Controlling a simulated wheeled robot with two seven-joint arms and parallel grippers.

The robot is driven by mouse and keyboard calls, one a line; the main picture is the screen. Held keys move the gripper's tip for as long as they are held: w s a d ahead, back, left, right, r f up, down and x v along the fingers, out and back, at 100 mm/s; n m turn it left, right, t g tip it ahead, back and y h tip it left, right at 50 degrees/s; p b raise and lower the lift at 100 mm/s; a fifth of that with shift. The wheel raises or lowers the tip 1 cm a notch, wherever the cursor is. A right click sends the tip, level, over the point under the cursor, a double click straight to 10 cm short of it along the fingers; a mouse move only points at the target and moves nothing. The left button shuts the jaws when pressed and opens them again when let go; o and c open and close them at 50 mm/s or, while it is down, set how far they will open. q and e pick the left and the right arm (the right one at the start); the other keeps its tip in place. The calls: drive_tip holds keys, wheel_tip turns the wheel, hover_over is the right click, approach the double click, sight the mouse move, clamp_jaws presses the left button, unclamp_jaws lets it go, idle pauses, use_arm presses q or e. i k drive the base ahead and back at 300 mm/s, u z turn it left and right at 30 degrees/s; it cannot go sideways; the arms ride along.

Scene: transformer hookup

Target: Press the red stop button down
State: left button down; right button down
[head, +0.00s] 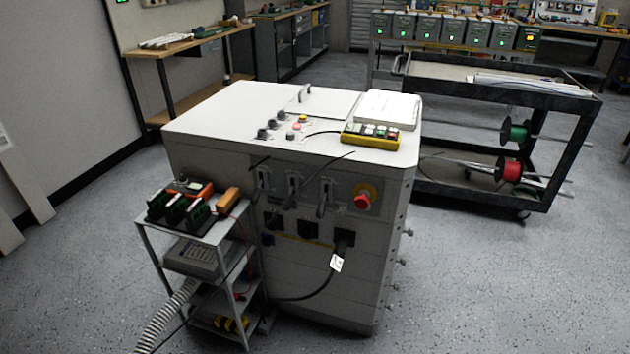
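The red stop button (361,202) is a round mushroom head on a yellow backing ring (371,189). It sits on the upper right of the front face of a white transformer cabinet (330,262). Its face is unobstructed in the head view, but I cannot tell whether it is up or pressed. A smaller red button (303,118) and several dark knobs are on the cabinet's top. Neither of my grippers shows in the head view.
A small grey cart (190,225) with dark devices stands against the cabinet's left front. Black cables hang over the front face, one with a white tag (337,262). A yellow control box (370,136) lies on top. A dark trolley (500,75) stands behind right. Floor at front right is clear.

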sight(361, 202)
drive_tip(key=u, duration=1.4)
drive_tip(key=i, duration=0.45)
drive_tip(key=z, duration=1)
